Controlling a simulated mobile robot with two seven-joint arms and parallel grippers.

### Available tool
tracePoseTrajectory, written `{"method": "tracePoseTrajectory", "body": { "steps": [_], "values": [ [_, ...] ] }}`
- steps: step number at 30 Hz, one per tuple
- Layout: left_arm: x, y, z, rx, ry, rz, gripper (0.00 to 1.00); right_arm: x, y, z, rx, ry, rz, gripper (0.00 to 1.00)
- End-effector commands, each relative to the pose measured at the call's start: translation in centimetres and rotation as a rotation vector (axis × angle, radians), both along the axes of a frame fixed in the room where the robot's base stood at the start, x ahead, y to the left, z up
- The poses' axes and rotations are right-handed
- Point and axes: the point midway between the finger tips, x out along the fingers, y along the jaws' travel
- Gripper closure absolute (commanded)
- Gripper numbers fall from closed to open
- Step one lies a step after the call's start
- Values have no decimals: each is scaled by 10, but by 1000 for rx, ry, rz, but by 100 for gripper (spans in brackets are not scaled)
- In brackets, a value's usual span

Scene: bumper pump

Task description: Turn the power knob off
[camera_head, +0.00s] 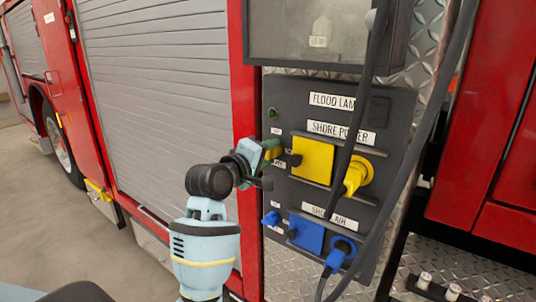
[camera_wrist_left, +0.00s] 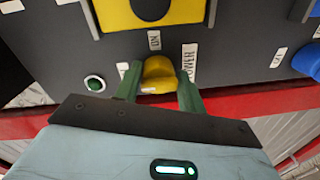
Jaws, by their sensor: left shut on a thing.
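The yellow power knob (camera_wrist_left: 158,74) sits on the dark control panel (camera_wrist_left: 235,45), between labels that read "ON" (camera_wrist_left: 154,40) and "POWER" (camera_wrist_left: 188,62) in the left wrist view. My left gripper (camera_wrist_left: 160,84) has its green fingers on either side of the knob and is shut on it. In the head view my left gripper (camera_head: 273,150) reaches the panel's left part from below left, largely hiding the knob. My right gripper is in neither view.
Right of my gripper are a yellow cover (camera_head: 312,160), a yellow plug (camera_head: 357,175) with a hanging black cable, and blue air fittings (camera_head: 306,234) below. A green button (camera_wrist_left: 95,83) is beside the knob. A grey roller shutter (camera_head: 160,95) stands left of the panel.

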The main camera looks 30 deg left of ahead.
Motion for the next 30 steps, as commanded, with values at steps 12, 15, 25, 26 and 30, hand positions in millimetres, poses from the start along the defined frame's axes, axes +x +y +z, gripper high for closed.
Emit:
{"method": "tracePoseTrajectory", "body": {
  "steps": [12,15,25,26,30],
  "values": [
    [0,0,4,-72,-2,-1,83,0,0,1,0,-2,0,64],
    [0,0,4,-72,-3,-1,83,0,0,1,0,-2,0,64],
    [0,0,5,-71,-4,-1,43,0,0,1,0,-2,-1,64],
    [0,0,4,-71,-3,0,42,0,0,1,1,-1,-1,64],
    [0,0,3,-69,0,1,42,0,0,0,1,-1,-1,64]
  ]
}}
